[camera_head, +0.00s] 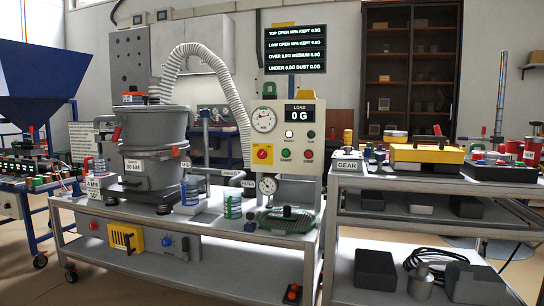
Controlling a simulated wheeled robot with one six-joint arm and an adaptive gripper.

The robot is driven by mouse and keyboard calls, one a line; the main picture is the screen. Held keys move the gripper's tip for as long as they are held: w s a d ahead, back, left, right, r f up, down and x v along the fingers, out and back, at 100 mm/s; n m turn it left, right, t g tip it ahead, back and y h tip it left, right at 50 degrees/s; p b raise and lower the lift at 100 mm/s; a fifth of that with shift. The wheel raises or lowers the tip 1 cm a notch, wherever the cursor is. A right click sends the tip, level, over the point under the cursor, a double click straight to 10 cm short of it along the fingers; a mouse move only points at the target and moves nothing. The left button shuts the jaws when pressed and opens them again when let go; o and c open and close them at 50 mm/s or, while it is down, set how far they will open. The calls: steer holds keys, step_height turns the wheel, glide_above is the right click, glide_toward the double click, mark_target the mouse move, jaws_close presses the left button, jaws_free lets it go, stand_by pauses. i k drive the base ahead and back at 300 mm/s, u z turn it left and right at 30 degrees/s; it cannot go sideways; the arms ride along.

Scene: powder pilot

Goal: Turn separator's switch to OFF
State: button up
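The separator (152,130) is a grey stacked round vessel at the left of a steel bench, with a ribbed white hose arching from its top. A white control panel (283,115) stands right of it, with a dial, a load display reading 0 G and several buttons. A red rotary switch (263,154) sits on a yellow plate at the panel's lower left. Its exact position and lettering are too small to read. My gripper is not in view.
A second cart (430,185) at the right carries yellow and black tool cases. The floor (90,270) is open in front.

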mark_target(261, 154)
steer(key=z, duration=0.65)
steer(key=i, duration=1.35)
steer(key=u, duration=0.15)
